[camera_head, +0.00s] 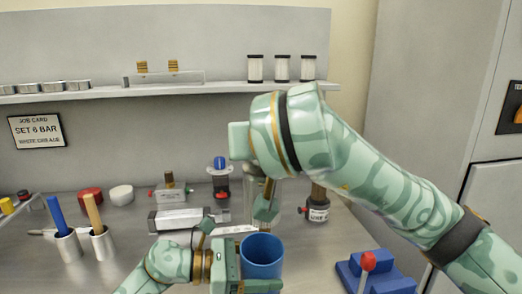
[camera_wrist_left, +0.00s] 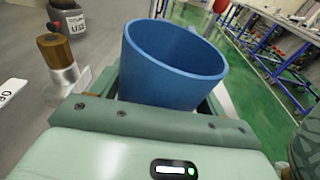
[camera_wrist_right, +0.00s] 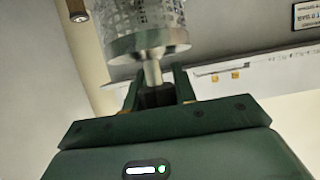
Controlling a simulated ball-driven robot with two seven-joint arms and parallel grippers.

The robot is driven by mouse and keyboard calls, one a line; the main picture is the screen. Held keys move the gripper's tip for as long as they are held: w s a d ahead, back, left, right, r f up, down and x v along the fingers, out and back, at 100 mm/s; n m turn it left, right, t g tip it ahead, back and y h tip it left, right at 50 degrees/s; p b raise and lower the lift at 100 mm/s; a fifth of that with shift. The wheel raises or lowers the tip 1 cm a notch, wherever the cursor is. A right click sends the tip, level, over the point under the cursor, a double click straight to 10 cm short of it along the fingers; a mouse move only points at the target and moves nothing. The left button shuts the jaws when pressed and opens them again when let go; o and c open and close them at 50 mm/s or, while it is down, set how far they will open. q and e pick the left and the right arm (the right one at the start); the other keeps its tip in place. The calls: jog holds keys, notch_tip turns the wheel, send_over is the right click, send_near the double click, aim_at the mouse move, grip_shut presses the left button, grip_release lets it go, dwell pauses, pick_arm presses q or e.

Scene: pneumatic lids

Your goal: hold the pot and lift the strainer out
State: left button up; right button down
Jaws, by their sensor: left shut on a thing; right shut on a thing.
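The blue pot (camera_head: 262,252) stands upright at the front middle of the head view. My left gripper (camera_head: 228,266) is shut on it; in the left wrist view the fingers lie at the sides of the pot (camera_wrist_left: 170,72). No strainer shows above the pot rim there, and the pot's bottom is hidden. In the right wrist view my right gripper (camera_wrist_right: 155,92) is shut on the metal stem of the strainer (camera_wrist_right: 142,25), a clear, patterned cylinder with a metal end.
A blue block with a red knob (camera_head: 367,262) stands at front right. Two metal cups with handles (camera_head: 102,243) stand at left. A valve (camera_head: 170,188), a cylinder (camera_head: 182,219) and a dark-based fitting (camera_head: 317,208) stand behind the pot. A shelf (camera_head: 215,88) crosses the back wall.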

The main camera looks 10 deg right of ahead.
pick_arm(q)
jog(key=o, duration=1)
jog(key=shift+a, duration=0.1)
